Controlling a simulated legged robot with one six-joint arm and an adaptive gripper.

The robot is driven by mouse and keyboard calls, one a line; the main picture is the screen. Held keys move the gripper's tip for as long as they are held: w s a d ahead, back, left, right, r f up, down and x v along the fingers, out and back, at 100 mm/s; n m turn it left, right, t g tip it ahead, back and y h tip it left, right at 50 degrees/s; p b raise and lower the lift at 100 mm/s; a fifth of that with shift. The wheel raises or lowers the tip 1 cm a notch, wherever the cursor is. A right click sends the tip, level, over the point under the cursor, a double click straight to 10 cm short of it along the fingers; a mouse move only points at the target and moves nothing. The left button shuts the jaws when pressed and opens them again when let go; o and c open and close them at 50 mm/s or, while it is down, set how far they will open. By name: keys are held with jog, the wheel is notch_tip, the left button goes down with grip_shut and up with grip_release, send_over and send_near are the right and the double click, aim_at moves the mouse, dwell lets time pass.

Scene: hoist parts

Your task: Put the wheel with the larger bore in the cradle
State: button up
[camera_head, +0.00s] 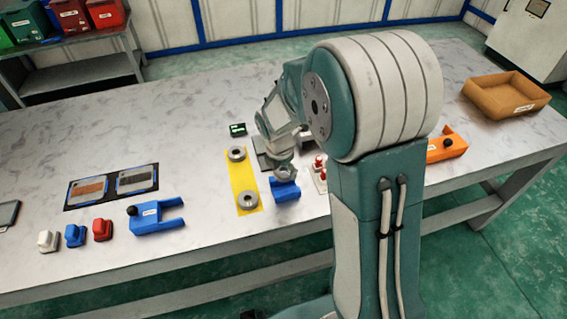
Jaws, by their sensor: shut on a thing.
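Two grey wheels lie flat on a yellow strip: a far one (236,154) and a near one (247,199). The strip between them is bare. My gripper (284,166) points down, right of the strip. It is shut on a grey rounded piece (286,173), which looks like a wheel, though its bore is not readable. Directly below is a blue block (286,191), which may be the cradle. I cannot tell whether the grey piece touches it or sits in it. My arm hides part of the table behind.
A small black display (238,130) stands behind the strip. Red-topped parts (320,168) are close right of the blue block. A blue forked part (157,215) is left, an orange part (447,146) and an orange tray (506,96) right. The table's left back is clear.

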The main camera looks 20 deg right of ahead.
jog(key=shift+d+f, duration=0.1)
jog(key=shift+f, duration=1.9)
jog(key=shift+r, duration=0.1)
jog(key=shift+s+f, duration=0.15)
jog(key=shift+f, duration=0.3)
dwell(0.6)
jog(key=o, duration=1.2)
jog(key=shift+c, duration=0.2)
notch_tip(320, 180, up, 7)
jog(key=shift+r, duration=0.1)
dwell(0.4)
